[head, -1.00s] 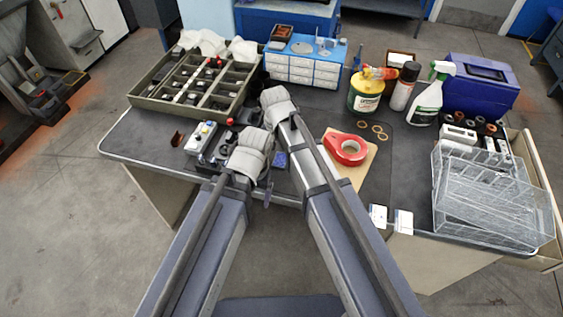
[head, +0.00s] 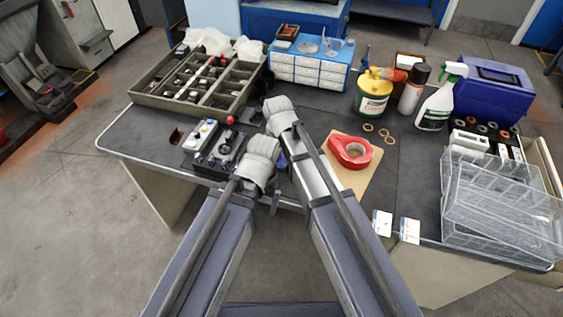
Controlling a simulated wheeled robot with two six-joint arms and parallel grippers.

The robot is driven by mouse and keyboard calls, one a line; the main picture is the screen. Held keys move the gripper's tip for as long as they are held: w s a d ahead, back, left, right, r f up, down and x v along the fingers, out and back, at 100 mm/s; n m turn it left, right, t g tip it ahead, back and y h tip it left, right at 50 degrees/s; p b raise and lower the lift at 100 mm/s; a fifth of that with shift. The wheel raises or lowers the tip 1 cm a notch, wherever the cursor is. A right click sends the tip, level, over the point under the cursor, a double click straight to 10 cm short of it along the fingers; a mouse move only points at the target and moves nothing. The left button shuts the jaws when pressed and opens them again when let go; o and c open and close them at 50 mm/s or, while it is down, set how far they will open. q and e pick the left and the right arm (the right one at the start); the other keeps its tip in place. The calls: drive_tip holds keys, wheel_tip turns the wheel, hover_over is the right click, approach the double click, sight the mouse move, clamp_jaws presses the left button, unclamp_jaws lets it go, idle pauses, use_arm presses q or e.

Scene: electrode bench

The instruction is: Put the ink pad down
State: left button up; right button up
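I cannot make out an ink pad for certain in the head view. My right gripper (head: 279,112) is over the middle of the bench, to the right of the divided tray. Its fingertips are mostly hidden behind its own pale wrist. My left gripper (head: 262,160) is nearer the front edge, just right of the small device with knobs (head: 221,148). Its fingers are hidden behind its wrist too, so I cannot see what either gripper holds.
The grey divided tray (head: 152,99) is at the back left. A blue drawer cabinet (head: 310,72) stands at the back. Red tape (head: 350,153) lies on a tan board (head: 371,170). A yellow-topped can (head: 371,96), bottles and clear plastic racks (head: 497,195) fill the right.

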sight(281, 161)
clamp_jaws()
idle(0.3)
wheel_tip(281, 161, up, 10)
drive_tip(key=p, duration=1)
